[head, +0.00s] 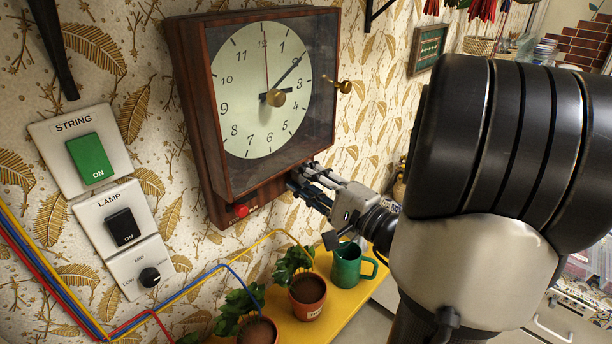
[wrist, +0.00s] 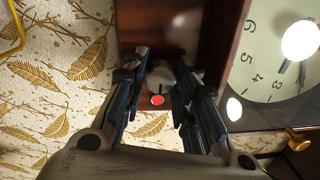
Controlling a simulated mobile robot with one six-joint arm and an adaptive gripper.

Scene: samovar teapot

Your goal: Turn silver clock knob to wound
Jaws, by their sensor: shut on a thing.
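The wall clock (head: 262,95) is a dark wooden box with a pale dial behind glass. Its lower wooden panel carries the silver knob (wrist: 163,80), which shows in the wrist view as a grey shape between my fingers. My gripper (head: 303,180) is at the lower right part of the clock, and its fingers (wrist: 164,84) are shut on the knob. In the head view the fingers hide the knob. The knob's marking and angle are too unclear to read. A red button (head: 241,211) is on the same panel, left of my gripper.
A gold knob (head: 345,87) sticks out at the glass door's right edge. STRING (head: 90,158) and LAMP (head: 122,226) switches are on the wall at left. Potted plants (head: 306,296) and a green mug (head: 347,266) stand on a yellow shelf below my gripper.

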